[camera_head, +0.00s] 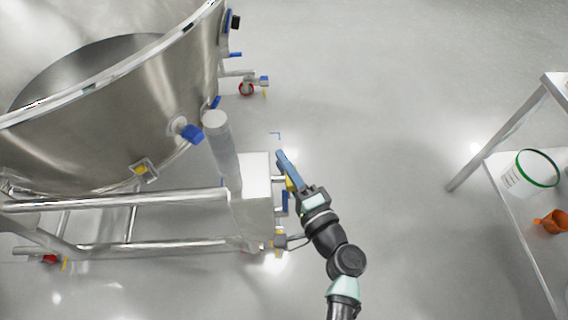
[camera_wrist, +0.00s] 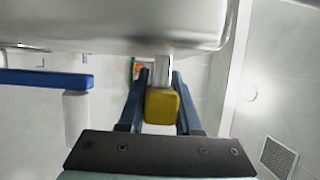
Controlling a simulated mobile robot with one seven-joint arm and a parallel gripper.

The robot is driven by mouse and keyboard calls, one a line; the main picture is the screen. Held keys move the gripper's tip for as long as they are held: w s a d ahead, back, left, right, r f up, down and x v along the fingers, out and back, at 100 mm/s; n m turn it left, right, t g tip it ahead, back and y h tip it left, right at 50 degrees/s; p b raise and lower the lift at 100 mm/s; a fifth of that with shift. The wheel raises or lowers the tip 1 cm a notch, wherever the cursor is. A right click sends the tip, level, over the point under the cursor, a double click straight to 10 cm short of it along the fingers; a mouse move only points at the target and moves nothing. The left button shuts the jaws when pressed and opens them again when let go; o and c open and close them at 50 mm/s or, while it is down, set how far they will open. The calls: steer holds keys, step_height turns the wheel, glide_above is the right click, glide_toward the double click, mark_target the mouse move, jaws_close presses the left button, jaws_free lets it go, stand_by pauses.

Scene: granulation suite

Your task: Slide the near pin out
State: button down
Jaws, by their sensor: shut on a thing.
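The near pin shows a yellow block-shaped grip (camera_wrist: 162,106) with a bright metal shaft (camera_wrist: 161,71) running away from it in the wrist view. In the head view a bit of its yellow (camera_head: 290,184) shows beside my fingers. My gripper (camera_head: 284,163) is at the right side of the steel frame's pale corner block (camera_head: 256,176). Its two blue fingers (camera_wrist: 157,84) stand either side of the yellow grip and are shut on it. The pin's far end is hidden, and I cannot tell how deep it sits.
A large steel bowl (camera_head: 160,100) rests on a tubular frame (camera_head: 110,203) at the left. A shelf table (camera_head: 515,215) stands right. The floor between is clear.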

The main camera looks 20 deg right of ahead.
steer(key=d, duration=0.2)
steer(key=shift+s+d+b, duration=0.35)
steer(key=shift+s+b, duration=0.05)
steer(key=c, duration=0.6)
jaws_free()
steer(key=s+d, duration=0.1)
steer(key=s, duration=1.2)
steer(key=shift+d, duration=0.2)
